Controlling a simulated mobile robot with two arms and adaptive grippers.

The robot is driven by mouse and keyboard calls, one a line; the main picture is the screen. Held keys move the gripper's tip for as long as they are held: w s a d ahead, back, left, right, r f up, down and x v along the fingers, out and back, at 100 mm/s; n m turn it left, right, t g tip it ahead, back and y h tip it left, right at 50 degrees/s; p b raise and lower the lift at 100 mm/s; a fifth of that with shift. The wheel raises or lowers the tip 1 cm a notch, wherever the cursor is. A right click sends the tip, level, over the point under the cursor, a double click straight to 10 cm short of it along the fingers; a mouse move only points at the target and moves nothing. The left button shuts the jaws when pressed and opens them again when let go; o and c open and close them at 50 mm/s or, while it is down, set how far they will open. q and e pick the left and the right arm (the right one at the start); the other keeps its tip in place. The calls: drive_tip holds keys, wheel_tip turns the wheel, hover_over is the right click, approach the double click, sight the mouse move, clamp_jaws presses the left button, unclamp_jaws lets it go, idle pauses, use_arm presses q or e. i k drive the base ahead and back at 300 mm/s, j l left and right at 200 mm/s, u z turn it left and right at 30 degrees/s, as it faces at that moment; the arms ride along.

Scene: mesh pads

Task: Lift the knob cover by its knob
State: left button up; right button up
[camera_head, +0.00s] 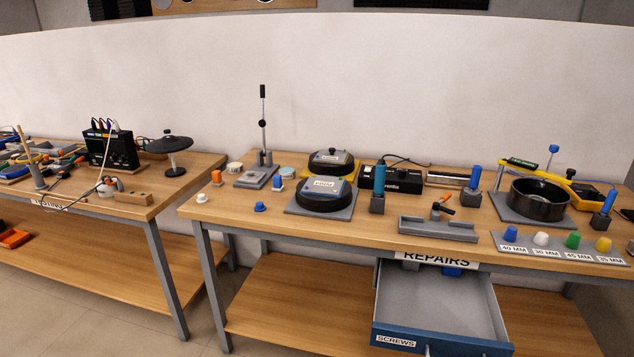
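Two black round housings with grey tops and small labels, a front one (325,194) and a rear one (332,162), sit near the middle of the right bench. Their labels are too small to read, and I cannot tell which thing is the knob cover. A dark disc (170,144) with a small raised piece on top rests on a stand on the left bench. An open black round pan (540,199) sits on a grey pad at the right. Neither of my grippers is in view.
The right bench (350,229) holds a blue-handled tool (379,178), a lever press (264,140), a grey tray (438,229) and a row of coloured caps (541,239). The drawer (440,302) below is pulled open. Tools crowd the left bench (205,169).

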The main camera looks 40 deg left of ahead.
sight(330, 156)
drive_tip(key=u, duration=1.2)
